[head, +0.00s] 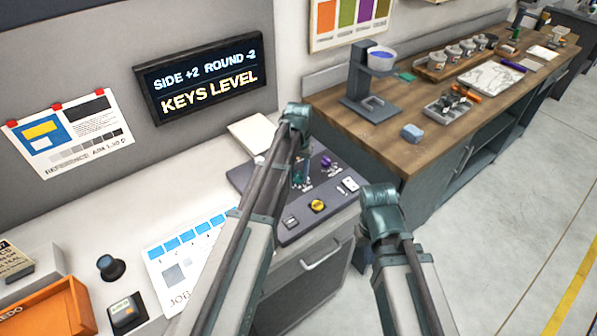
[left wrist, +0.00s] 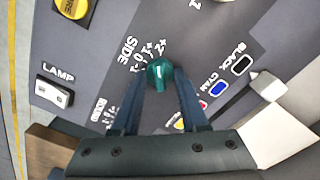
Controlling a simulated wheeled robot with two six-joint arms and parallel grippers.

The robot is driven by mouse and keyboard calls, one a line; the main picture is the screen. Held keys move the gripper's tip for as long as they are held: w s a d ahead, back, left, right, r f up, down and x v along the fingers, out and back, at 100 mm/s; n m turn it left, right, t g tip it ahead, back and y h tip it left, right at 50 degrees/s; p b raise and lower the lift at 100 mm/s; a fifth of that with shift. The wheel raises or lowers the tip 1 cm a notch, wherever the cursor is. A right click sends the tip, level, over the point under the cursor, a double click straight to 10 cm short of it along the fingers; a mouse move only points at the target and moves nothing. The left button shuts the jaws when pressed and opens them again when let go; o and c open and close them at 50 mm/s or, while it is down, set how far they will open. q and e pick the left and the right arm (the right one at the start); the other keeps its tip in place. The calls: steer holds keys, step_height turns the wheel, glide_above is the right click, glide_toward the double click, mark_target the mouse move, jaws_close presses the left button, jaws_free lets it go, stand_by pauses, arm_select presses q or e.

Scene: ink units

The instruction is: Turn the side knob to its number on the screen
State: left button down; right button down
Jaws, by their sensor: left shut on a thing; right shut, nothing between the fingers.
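The screen (head: 205,78) reads "SIDE +2 ROUND -2" and below it "KEYS LEVEL". The teal side knob (left wrist: 160,72) is beside the SIDE scale (left wrist: 143,57) on the dark console, whose +2, +1, 0 and -1 show in the left wrist view. I cannot tell which number it points at. My left gripper (left wrist: 158,92) is shut on this knob, one finger on each side. In the head view my left gripper (head: 302,178) is down at the console and its fingertips are hard to see. My right arm is at the lower right; its fingers are hidden.
The console (head: 318,220) also bears a yellow button (head: 317,206), a LAMP switch (left wrist: 54,92) and color keys, blue (left wrist: 221,90) and black (left wrist: 242,65) among them. A job sheet (head: 165,265) lies to its left. A wooden bench (head: 390,150) stands beyond; floor at right is clear.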

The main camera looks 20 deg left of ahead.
mark_target(299, 173)
arm_select(q)
steer(key=shift+m, duration=0.9)
steer(key=shift+c, duration=2.2)
jaws_free()
step_height(299, 173, up, 14)
steer(key=p, duration=1.4)
steer(key=shift+f, duration=0.1)
